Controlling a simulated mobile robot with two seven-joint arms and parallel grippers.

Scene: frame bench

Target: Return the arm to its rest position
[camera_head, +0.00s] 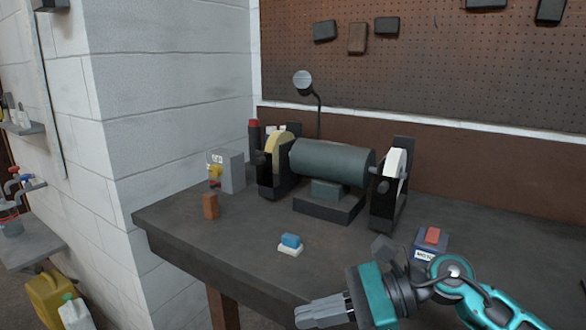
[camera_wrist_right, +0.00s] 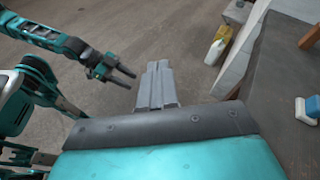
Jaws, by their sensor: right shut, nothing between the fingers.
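My right arm reaches in from the lower right in the head view. Its teal and grey gripper (camera_head: 300,316) is at the front edge of the bench, pointing left, in front of the blue-and-white block. In the right wrist view my right gripper (camera_wrist_right: 158,66) has its grey fingers side by side, shut and empty, with floor behind them. My left gripper (camera_wrist_right: 130,80) shows only in the right wrist view, at the upper left, over the floor. Its two thin fingers look apart with nothing between them.
The dark bench (camera_head: 190,235) holds a bench grinder (camera_head: 330,162), a grey switch box (camera_head: 232,172), a brown block (camera_head: 210,206), a blue-and-white block (camera_head: 290,245) and a red-button box (camera_head: 432,238) near my right arm. A yellow jug (camera_head: 48,297) stands on the floor at left.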

